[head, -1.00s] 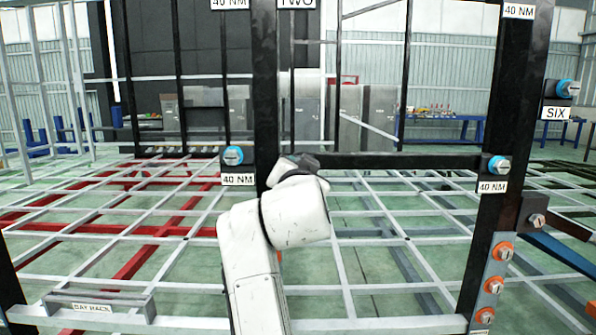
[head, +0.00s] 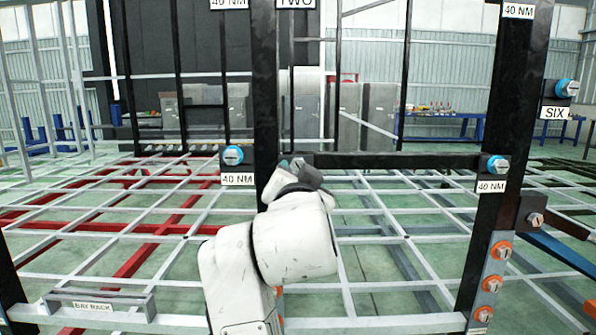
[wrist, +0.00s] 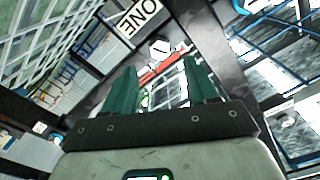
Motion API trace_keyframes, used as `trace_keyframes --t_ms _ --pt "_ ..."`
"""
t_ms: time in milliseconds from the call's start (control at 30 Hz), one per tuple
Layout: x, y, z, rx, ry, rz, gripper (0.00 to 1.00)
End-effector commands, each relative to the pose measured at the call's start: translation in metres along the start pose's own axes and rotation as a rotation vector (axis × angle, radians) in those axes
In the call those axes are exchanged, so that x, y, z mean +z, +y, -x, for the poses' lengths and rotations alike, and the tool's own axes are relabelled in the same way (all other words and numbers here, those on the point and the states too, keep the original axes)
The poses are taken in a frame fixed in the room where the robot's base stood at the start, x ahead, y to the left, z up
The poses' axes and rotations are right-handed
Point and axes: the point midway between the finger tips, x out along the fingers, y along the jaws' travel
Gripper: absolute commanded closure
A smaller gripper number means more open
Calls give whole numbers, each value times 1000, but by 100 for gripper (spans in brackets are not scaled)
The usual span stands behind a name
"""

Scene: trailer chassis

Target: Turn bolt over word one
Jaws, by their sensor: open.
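In the wrist view a white label reading ONE (wrist: 142,18) is tilted near the top. A pale bolt head (wrist: 160,47) shows close beside the label, ahead of the fingers. My gripper (wrist: 162,78) is open, with two green fingers apart and nothing between them. The bolt head lies beyond the fingertips, roughly in line with the gap, and is not touched. In the head view neither the ONE label nor its bolt can be made out. My arm's white links and grey wrist stand before the dark post there, and the fingers are mostly hidden.
Blue bolts (head: 233,155) and (head: 498,164) sit above 40 NM labels. Another blue bolt (head: 567,88) is above the SIX label (head: 555,113). Orange-ringed bolts (head: 491,284) line the right post (head: 500,130). A dark crossbar (head: 400,161) spans between posts. A bay rack (head: 95,303) is at lower left.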

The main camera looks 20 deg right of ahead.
Motion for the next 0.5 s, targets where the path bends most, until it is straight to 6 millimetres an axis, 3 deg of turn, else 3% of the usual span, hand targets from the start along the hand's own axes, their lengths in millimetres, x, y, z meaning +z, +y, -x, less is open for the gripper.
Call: trace_keyframes --t_ms 200,500 --pt "0 -1 33 -1 0 0 43" --pt "0 0 43 0 0 -1 43"
